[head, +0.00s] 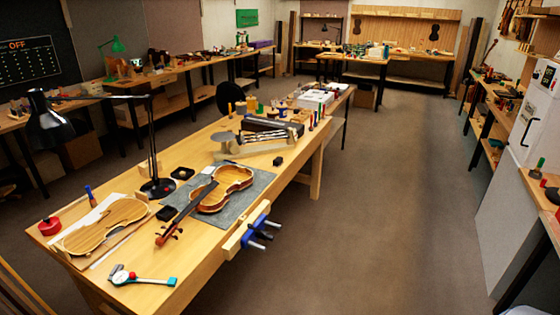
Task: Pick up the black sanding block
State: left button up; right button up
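A small black block (278,161), which looks like the sanding block, lies on the wooden bench (208,265) near its right edge, to the right of the violin. It is small in the view, so its details cannot be made out. Neither of my grippers shows in the head view.
A violin (225,188) lies on a grey mat (258,186). A black lamp (50,122) stands behind it. A blue-handled vise (259,232) juts from the bench's front edge. Open floor (390,220) lies to the right.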

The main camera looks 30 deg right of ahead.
aim_at(278, 162)
jog(key=i+l, duration=0.2)
jog(key=l, duration=0.2)
jog(key=i+l, duration=0.2)
jog(key=l, duration=0.2)
jog(key=i+l, duration=0.15)
jog(key=l, duration=0.25)
jog(key=i+l, duration=0.2)
jog(key=l, duration=0.2)
jog(key=i+l, duration=0.2)
jog(key=l, duration=0.2)
